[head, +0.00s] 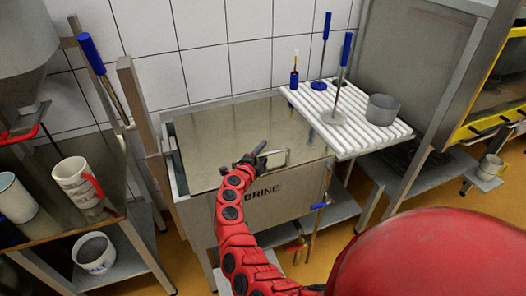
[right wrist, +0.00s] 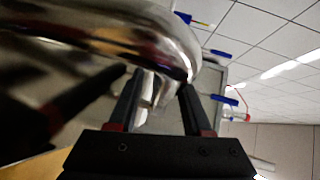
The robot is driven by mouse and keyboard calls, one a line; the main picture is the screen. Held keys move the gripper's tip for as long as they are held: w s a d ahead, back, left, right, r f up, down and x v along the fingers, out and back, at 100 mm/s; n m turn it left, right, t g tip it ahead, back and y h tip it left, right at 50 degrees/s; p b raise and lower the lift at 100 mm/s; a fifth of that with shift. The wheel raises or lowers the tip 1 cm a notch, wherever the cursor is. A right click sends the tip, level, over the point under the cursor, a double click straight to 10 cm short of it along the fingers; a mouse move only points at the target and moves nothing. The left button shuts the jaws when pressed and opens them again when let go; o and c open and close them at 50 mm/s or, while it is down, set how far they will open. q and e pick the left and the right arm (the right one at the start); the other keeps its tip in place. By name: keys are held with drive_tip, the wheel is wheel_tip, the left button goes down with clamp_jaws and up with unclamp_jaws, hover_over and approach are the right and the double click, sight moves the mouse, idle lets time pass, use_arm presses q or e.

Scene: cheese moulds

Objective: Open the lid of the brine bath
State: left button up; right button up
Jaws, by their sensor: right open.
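The brine bath (head: 262,197) is a steel tank marked "BRINE" in the middle of the head view. Its flat, shiny steel lid (head: 225,130) lies shut over it. A metal bar handle (head: 283,153) is at the lid's front edge. My right gripper (head: 261,150) is at the left end of this handle. In the right wrist view the shiny curved handle (right wrist: 165,45) is very close and blurred, and my right gripper's fingers (right wrist: 160,92) are open around part of it. I cannot tell if they touch it. My left gripper is not in view.
A white slatted draining rack (head: 365,135) right of the lid carries a grey mould (head: 382,109) and blue-handled tools. A shelf with white cups (head: 78,183) stands left. White tiled wall is behind.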

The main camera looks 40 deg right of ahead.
drive_tip(key=shift+w+d, duration=0.15)
drive_tip(key=shift+d, duration=0.1)
clamp_jaws()
idle(1.4)
